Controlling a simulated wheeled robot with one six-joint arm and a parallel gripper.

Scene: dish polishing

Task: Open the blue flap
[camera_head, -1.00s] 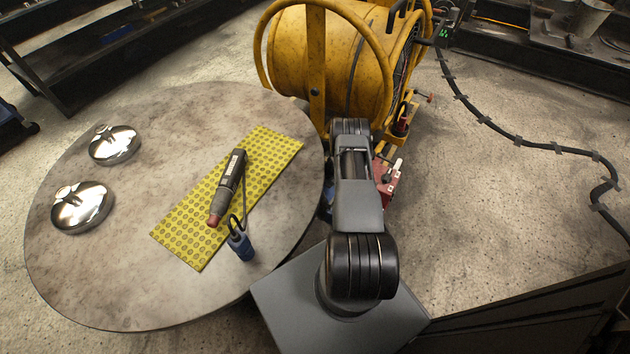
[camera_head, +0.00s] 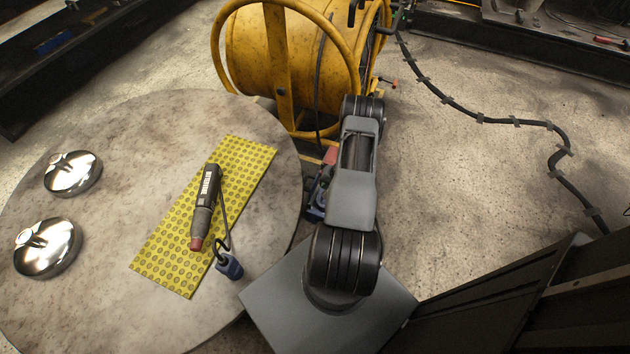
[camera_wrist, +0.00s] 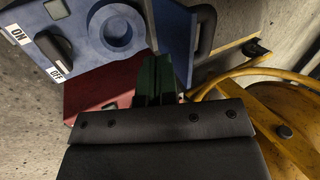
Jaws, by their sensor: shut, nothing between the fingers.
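A blue box (camera_wrist: 92,62) shows in the wrist view, with a black rotary switch (camera_wrist: 53,48) marked ON and OFF and a round blue ring socket (camera_wrist: 117,32). The blue flap (camera_wrist: 177,30) stands out at an angle on the right side of the ring, leaving the ring uncovered. My gripper (camera_wrist: 160,66) is shut and empty, its dark green fingers in front of the flap's lower edge; I cannot tell whether they touch it. In the head view, my arm hides the gripper and much of the blue box (camera_head: 316,206).
A red part (camera_wrist: 92,90) lies below the blue box. A yellow reel frame (camera_wrist: 270,75) is close on the right. In the head view, a round table (camera_head: 100,130) holds a polishing tool (camera_head: 206,205) with a blue plug (camera_head: 229,267), a yellow mat (camera_head: 160,262) and shiny dishes (camera_head: 72,173).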

